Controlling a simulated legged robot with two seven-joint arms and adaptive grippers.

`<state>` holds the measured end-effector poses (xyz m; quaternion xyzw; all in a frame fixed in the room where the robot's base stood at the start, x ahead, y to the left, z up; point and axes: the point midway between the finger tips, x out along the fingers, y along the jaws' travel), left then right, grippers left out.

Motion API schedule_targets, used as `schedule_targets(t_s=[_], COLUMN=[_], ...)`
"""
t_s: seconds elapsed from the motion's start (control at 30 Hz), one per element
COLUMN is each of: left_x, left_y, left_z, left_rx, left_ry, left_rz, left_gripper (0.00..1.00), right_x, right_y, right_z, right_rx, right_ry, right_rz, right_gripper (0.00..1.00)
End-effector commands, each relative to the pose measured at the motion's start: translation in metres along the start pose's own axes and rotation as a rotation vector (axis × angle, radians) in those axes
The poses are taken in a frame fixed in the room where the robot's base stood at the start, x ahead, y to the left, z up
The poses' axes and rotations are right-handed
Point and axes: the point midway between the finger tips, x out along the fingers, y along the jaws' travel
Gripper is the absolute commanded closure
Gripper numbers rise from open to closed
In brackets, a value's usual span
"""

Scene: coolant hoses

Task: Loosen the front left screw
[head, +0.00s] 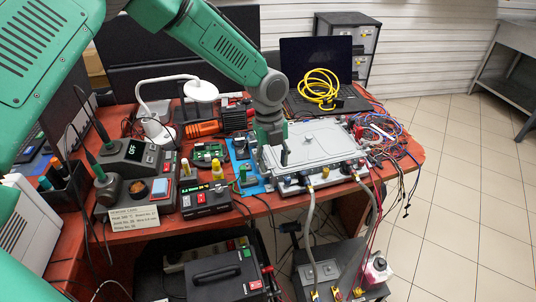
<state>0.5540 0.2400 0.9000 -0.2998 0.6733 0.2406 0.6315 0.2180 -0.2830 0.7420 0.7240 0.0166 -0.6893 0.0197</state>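A flat light-grey metal unit (318,143) lies on the red-brown table. Connectors and hoses run along its front edge. My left gripper (273,160) points down over the unit's left end, near its front left corner. Its two fingers look spread with a gap between them, and I see nothing held. The front left screw is too small to make out, and the gripper covers part of that corner. I cannot tell whether a fingertip touches the unit. My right gripper is not in view.
A soldering station (137,165) and small boxes crowd the table to the left. A laptop (316,62) with a yellow cable coil (319,86) stands behind the unit. Loose wires (378,130) lie right of it. Two grey hoses (309,225) hang down from its front.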

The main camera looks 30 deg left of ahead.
Motion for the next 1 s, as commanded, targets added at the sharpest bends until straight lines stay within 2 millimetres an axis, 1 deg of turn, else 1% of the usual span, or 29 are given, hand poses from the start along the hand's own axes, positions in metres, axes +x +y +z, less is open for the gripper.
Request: schedule_targets(t_s=[0.03,0.1,0.2,0.3,0.37,0.47,0.8,0.9,1.0], left_x=[-0.025,-0.050,-0.070,-0.074,-0.069,-0.053,0.019,0.036,0.049], left_y=[-0.004,-0.004,-0.002,0.000,0.000,0.001,0.005,0.006,0.007], left_z=[0.019,0.037,0.051,0.056,0.057,0.058,0.063,0.065,0.066], left_rx=[0.080,0.182,0.266,0.297,0.300,0.299,0.297,0.297,0.296], left_ry=[-0.027,-0.054,-0.074,-0.079,-0.078,-0.076,-0.076,-0.077,-0.077], left_rz=[0.008,0.032,0.057,0.069,0.071,0.073,0.072,0.071,0.070], left_gripper=[0.62,0.62,0.62,0.62,0.62,0.62,0.62,0.62,0.62], right_x=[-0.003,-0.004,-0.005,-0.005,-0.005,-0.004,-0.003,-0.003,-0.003], right_y=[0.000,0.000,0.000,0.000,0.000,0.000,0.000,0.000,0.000], right_z=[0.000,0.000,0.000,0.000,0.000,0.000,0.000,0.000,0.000], right_rx=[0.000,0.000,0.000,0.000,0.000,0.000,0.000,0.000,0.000], right_ry=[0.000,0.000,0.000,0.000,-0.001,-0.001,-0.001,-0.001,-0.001], right_rz=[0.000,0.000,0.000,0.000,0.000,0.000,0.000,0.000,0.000], right_gripper=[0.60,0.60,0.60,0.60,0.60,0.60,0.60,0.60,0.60])
